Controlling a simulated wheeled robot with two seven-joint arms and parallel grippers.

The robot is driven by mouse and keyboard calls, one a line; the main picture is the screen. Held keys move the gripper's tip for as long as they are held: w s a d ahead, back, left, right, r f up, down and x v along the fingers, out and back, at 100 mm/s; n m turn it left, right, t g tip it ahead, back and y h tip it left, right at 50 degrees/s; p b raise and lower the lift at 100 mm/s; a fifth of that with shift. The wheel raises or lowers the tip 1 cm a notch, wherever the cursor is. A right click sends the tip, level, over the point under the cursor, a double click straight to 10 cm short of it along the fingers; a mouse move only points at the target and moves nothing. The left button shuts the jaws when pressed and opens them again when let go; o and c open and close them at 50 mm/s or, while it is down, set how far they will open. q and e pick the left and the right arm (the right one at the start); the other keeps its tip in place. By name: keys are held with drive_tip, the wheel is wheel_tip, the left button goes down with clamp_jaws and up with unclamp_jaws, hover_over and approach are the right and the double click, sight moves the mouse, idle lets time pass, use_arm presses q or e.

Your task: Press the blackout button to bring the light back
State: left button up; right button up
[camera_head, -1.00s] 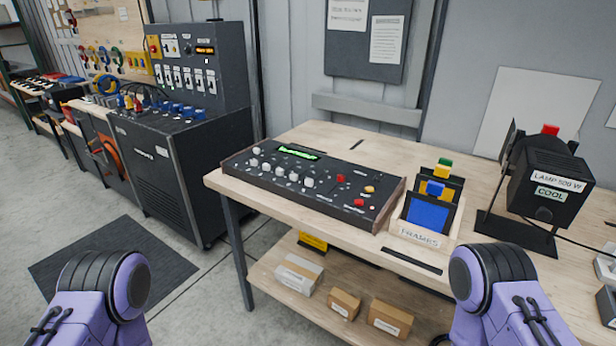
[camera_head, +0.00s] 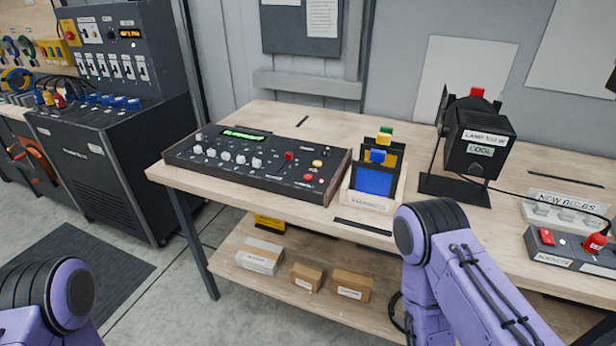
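A black control console (camera_head: 240,182) with wooden end cheeks lies on the wooden workbench (camera_head: 285,118). It has a lit green display (camera_head: 243,134), a row of pale knobs or sliders, and a raised red control (camera_head: 289,156). On its right part are a yellow-orange button (camera_head: 317,164) and a red button (camera_head: 307,178). The small labels are too small to read, so I cannot tell which control is the blackout button. Purple links of both my arms show at the lower left and lower right; neither gripper is in view.
A wooden FRAMES holder (camera_head: 368,203) with coloured frames stands right of the console. Boxes sit on the lower shelf (camera_head: 235,270). A switch cabinet (camera_head: 105,160) stands left.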

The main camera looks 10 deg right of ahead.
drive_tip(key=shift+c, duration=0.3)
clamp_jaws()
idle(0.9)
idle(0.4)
